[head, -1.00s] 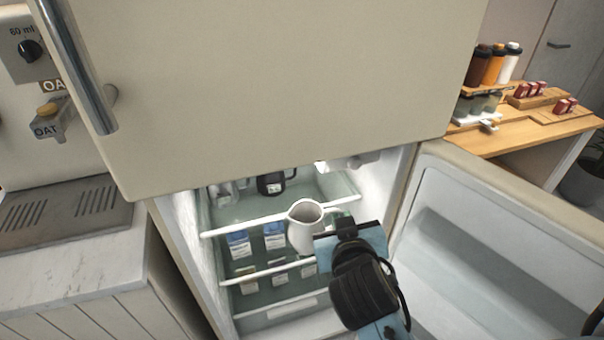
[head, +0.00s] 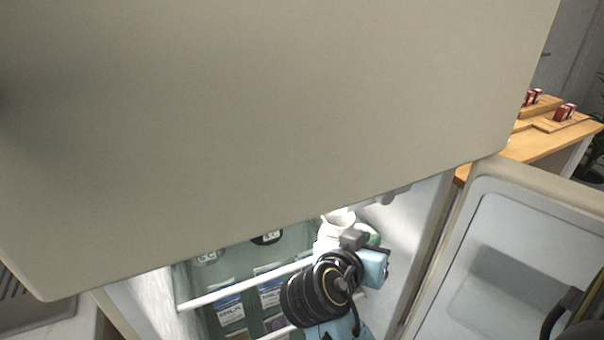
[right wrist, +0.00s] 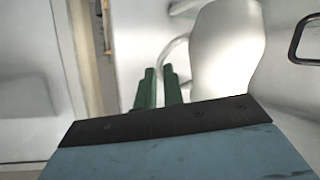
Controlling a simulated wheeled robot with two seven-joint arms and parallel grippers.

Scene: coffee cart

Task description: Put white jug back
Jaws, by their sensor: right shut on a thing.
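The white jug (head: 338,222) is at the right side of the open fridge, by the upper shelf (head: 240,286). My right gripper (head: 371,238) reaches into the fridge and is shut on the jug's handle. In the right wrist view, the green fingers (right wrist: 158,85) are close together at the handle (right wrist: 172,50), with the jug's white body (right wrist: 228,50) just to their right. The jug's base is hidden, so I cannot tell whether it touches the shelf. My left gripper is out of view.
A black jug (head: 267,238) and a grey jug (head: 207,257) stand further left on the upper shelf. Milk cartons (head: 229,306) stand below. The beige upper panel (head: 260,120) overhangs the opening. The open door (head: 530,250) is at right.

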